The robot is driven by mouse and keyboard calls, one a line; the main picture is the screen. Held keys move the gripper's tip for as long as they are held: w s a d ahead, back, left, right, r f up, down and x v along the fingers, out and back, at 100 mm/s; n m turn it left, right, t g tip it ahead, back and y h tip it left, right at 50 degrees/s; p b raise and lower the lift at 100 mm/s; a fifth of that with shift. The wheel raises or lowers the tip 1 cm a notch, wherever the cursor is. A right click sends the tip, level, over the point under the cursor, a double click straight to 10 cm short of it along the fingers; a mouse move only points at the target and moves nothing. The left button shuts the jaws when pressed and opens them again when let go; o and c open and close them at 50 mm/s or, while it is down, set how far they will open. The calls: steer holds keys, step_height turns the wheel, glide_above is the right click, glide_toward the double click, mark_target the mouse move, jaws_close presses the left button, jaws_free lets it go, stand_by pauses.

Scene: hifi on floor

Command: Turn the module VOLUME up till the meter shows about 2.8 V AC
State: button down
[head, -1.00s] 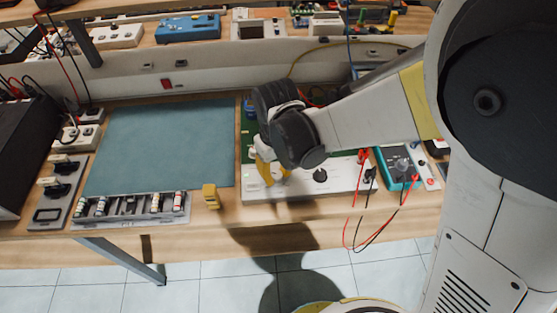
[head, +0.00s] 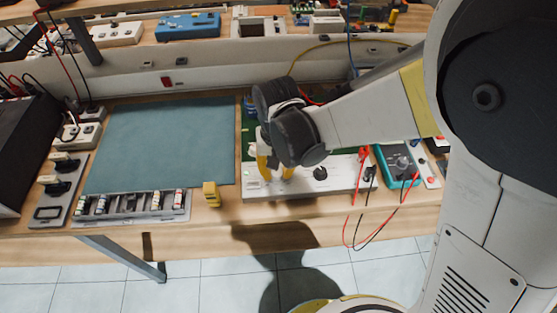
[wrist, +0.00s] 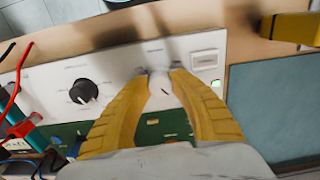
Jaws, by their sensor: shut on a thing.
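The module is a long white panel (head: 335,186) with a green circuit board (wrist: 165,124) behind it, lying along the bench front. My gripper (head: 276,180) points down at the panel's left part. In the wrist view my yellow fingers (wrist: 160,74) are shut around a pale knob (wrist: 163,92) with a dark mark. Its label is not readable, so I cannot confirm it is VOLUME. A black knob (wrist: 83,91) stands beside it, free; the head view shows it too (head: 320,173). The teal meter (head: 394,176) lies right of the module; its reading is not legible.
Red and black leads (head: 352,226) hang over the front edge near the meter. A small yellow block (head: 211,195) stands left of the module. A blue-green mat (head: 160,145) is bare. A grey tray (head: 130,216) holds several small parts.

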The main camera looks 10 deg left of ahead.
steer(key=c, duration=1.1)
jaws_free()
steer(key=shift+r, duration=0.1)
step_height(320, 180, up, 12)
steer(key=s+d+r+m+t, duration=0.1)
steer(key=s+d+t, duration=0.1)
steer(key=d, duration=0.6)
steer(key=s+d+r+m+t, duration=0.1)
steer(key=d+r+t, duration=0.1)
steer(key=d, duration=0.7)
steer(key=s+d+r+m+t, duration=0.1)
steer(key=s+d+t, duration=0.1)
steer(key=d, duration=0.6)
steer(key=shift+s+d+r+t, duration=0.3)
steer(key=shift+s+t, duration=0.05)
steer(key=shift+t, duration=0.25)
